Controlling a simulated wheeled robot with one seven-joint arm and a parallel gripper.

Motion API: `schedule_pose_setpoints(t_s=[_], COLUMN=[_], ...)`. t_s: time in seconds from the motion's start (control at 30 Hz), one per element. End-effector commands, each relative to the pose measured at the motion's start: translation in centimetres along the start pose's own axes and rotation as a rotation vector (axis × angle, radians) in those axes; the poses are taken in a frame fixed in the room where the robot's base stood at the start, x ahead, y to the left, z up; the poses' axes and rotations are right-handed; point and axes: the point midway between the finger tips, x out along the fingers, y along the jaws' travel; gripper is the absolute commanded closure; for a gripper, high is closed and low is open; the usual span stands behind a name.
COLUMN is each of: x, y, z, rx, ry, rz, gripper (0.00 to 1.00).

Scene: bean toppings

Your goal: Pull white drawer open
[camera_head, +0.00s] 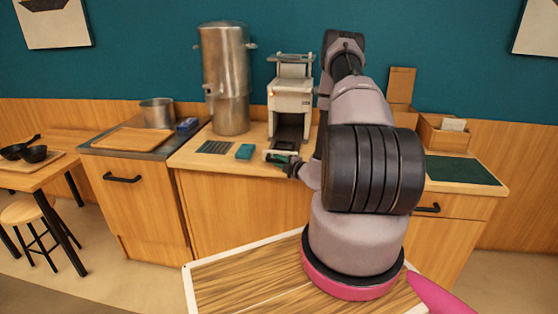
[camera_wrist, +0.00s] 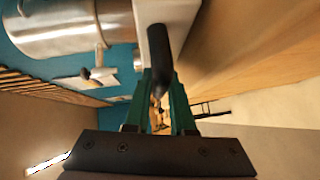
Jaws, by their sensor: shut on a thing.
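The white drawer (camera_head: 271,154) belongs to the white machine (camera_head: 291,97) on the wooden counter. Its front stands forward of the machine body, near the counter's front edge, with a dark area behind it that looks like the inside of the drawer. In the wrist view, the white drawer front (camera_wrist: 184,18) carries a black bar handle (camera_wrist: 158,42). My gripper (camera_head: 288,165) is at the drawer front. Its green fingers (camera_wrist: 162,88) are shut on the handle. The arm hides part of the drawer's right side in the head view.
A steel urn (camera_head: 226,85) stands left of the machine. A grey slotted mat (camera_head: 215,147) and a teal block (camera_head: 245,151) lie on the counter at left. Wooden boxes (camera_head: 443,138) and a green mat (camera_head: 461,171) are at right. Floor before the cabinets is clear.

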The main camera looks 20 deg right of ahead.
Motion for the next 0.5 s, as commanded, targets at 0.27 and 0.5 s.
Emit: schedule_pose_setpoints(t_s=[0.27, 0.5], x=[-0.39, -0.38], y=[-0.13, -0.13], z=[-0.08, -0.07], rx=[0.000, 0.000], ry=[-0.005, -0.005], rz=[-0.001, -0.001], gripper=[1.00, 0.74])
